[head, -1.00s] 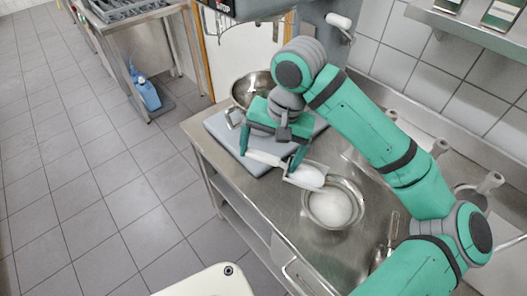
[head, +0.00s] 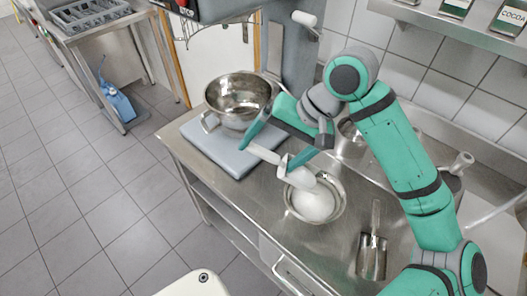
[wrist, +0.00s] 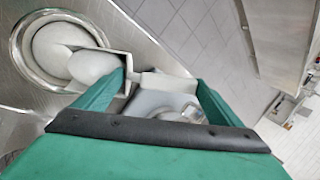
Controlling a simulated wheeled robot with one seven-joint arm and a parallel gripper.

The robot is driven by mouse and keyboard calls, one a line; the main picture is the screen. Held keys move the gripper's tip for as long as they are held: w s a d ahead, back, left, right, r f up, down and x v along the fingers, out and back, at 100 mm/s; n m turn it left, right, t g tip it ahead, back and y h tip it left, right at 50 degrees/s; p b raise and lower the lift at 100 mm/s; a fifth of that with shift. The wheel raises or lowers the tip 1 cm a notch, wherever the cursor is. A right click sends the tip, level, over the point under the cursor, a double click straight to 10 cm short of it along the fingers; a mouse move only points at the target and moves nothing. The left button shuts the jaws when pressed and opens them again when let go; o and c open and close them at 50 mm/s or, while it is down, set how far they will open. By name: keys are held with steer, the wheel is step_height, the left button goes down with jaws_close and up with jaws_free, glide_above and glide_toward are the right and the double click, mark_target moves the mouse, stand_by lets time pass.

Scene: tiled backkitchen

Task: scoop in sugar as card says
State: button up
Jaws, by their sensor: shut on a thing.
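My gripper (head: 273,156) is shut on the pale handle of a metal scoop (head: 297,176). The scoop also shows in the wrist view (wrist: 93,67), heaped with white sugar. It is over the left edge of a steel bowl of white sugar (head: 316,207); I cannot tell whether they touch. The sugar bowl shows at upper left in the wrist view (wrist: 60,45). A larger steel mixing bowl (head: 238,97), its visible inside looking bare, stands on a flat grey platform (head: 225,156) behind my gripper. No readable card is in view.
A second metal scoop (head: 372,256) lies on the steel counter (head: 262,207), right of the sugar bowl. Steel containers with handles stand along the tiled wall, partly behind my arm. A shelf (head: 460,28) with labelled tins, one reading COCOA, hangs at upper right.

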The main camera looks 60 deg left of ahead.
steer(key=shift+w+d+r+g+y, duration=0.3)
steer(key=shift+w+d+r+y, duration=0.1)
steer(key=shift+w+d+r+g+y, duration=0.4)
steer(key=shift+w+d+g, duration=0.1)
steer(key=shift+w+d, duration=0.15)
steer(key=w+d+r+g+y, duration=0.2)
steer(key=w+d+g+y, duration=0.1)
steer(key=w+d, duration=0.2)
steer(key=shift+w+g, duration=0.15)
steer(key=shift+g, duration=0.15)
steer(key=shift+r, duration=0.1)
steer(key=shift+w, duration=0.25)
stand_by(0.5)
steer(key=shift+s, duration=0.1)
